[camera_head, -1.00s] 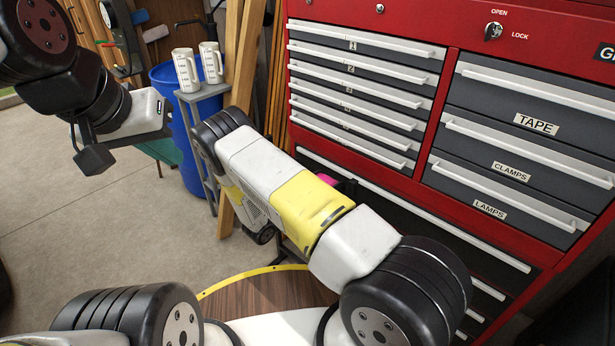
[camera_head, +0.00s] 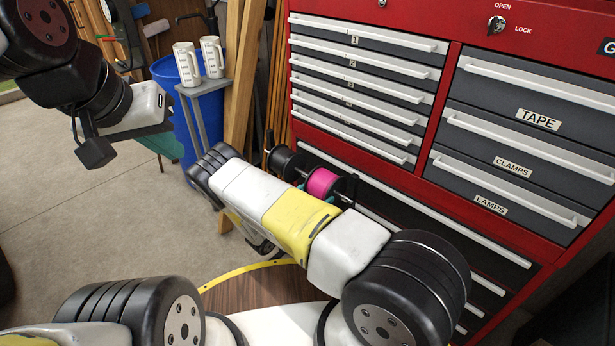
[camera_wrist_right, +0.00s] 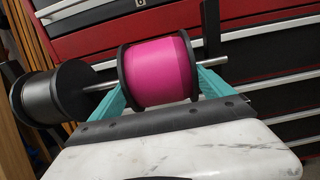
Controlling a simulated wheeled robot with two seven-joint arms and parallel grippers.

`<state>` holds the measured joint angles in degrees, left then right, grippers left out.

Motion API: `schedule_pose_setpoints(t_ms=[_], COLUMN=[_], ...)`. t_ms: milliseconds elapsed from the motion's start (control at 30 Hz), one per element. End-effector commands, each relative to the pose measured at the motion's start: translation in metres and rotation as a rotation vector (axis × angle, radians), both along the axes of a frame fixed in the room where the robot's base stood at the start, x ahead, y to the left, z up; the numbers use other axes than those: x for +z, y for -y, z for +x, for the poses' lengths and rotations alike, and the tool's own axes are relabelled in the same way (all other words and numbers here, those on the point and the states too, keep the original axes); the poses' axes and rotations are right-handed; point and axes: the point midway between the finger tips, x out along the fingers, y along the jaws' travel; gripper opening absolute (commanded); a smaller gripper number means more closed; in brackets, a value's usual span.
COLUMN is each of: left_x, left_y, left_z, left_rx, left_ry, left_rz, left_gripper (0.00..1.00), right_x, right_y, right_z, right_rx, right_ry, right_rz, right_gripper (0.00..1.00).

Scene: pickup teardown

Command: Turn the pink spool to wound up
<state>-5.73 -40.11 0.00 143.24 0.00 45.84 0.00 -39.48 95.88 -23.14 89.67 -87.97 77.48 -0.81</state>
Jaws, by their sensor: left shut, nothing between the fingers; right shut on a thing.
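The pink spool (camera_head: 323,183) has black end flanges and sits on a metal rod in front of the red tool chest. It also shows large in the right wrist view (camera_wrist_right: 158,72). My right gripper (camera_wrist_right: 163,84) has its teal fingers on either side of this spool, at its flanges, and is shut on it. In the head view, my right forearm hides most of that hand. My left gripper (camera_head: 150,112) is at the upper left, far from the spool, shut and empty.
A black spool (camera_head: 285,162) is on the same rod, left of the pink one. The red tool chest (camera_head: 437,100) stands close behind. A blue barrel (camera_head: 190,125), two white measuring jugs (camera_head: 187,63) and wooden planks (camera_head: 243,70) are further left. Open concrete floor (camera_head: 90,225) lies at left.

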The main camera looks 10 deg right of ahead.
Motion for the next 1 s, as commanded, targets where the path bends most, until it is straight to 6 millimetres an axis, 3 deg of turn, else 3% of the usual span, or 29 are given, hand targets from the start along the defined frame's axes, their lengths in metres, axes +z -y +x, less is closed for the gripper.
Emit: schedule_pose_setpoints(t_ms=[67, 367, 800, 1000], left_x=[0.0, 0.0, 0.0, 0.0], left_y=[0.0, 0.0, 0.0, 0.0], left_z=[0.0, 0.0, 0.0, 0.0], left_rx=[0.0, 0.0, 0.0, 0.0], left_ry=[0.0, 0.0, 0.0, 0.0], left_rz=[0.0, 0.0, 0.0, 0.0], left_gripper=[0.0, 0.0, 0.0, 0.0], right_x=[-0.003, -0.002, -0.006, -0.007], right_y=[-0.001, -0.004, -0.055, -0.063], right_z=[0.0, -0.002, -0.042, -0.048], right_rx=[0.003, 0.002, 0.004, 0.003], right_ry=[-0.007, -0.004, -0.004, -0.006], right_rz=[0.007, 0.005, 0.005, 0.006], right_gripper=[1.0, 1.0, 1.0, 1.0])
